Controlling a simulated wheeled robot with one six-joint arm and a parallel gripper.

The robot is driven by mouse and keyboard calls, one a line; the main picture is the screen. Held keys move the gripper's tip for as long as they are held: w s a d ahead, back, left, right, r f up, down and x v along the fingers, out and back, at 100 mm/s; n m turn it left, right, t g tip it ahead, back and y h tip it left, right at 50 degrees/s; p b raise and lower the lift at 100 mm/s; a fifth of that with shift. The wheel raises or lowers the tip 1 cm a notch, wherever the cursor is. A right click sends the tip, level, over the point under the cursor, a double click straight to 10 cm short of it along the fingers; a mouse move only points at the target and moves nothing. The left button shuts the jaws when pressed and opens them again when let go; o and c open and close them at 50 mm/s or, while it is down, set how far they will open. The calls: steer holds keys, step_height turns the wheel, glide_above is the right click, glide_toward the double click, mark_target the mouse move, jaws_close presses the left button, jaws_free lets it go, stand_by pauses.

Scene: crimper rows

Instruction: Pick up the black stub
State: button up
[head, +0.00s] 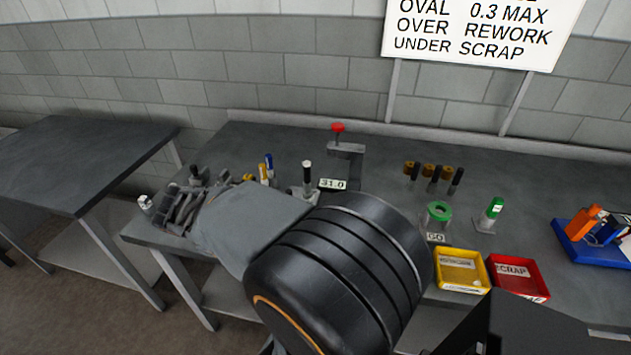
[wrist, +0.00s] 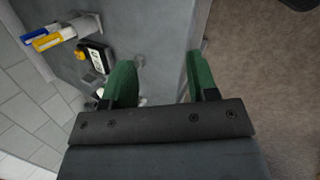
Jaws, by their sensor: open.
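Several upright black stubs (head: 435,186) stand in a row beside brown caps on the right half of the bench in the head view. Another dark upright stub with a pale top (head: 307,178) stands in a small grey holder near the bench's middle. I cannot tell which one the task means. My gripper (head: 172,203) is over the left end of the bench, well left of all of these. In the wrist view my gripper (wrist: 160,64) shows two green fingers spread apart with nothing between them. No black stub is clearly seen there.
A red-topped press (head: 345,150) stands behind a "31.0" display (head: 332,184). A green ring gauge (head: 439,212), yellow tray (head: 460,283), red scrap tray (head: 520,262) and blue tray (head: 575,246) are on the right. The bench edge (wrist: 200,30) lies close beneath my gripper.

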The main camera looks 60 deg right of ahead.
mark_target(304, 170)
steer(key=d+n+g+h+p, duration=0.1)
steer(key=d+n+h, duration=0.1)
steer(key=d, duration=0.6)
steer(key=d+n+g+h+p, duration=0.1)
steer(key=d+n+h, duration=0.2)
steer(key=d, duration=0.5)
steer(key=d+n+g+h+p, duration=0.1)
steer(key=d+n, duration=0.3)
steer(key=d, duration=0.4)
steer(key=shift+w+d+r+n+h, duration=0.3)
steer(key=shift+r+n+h, duration=0.1)
steer(key=shift+h, duration=0.4)
steer(key=shift+p+x, duration=0.75)
steer(key=shift+x, duration=2.2)
steer(key=shift+s, duration=0.15)
steer(key=shift+a, duration=0.1)
jaws_close()
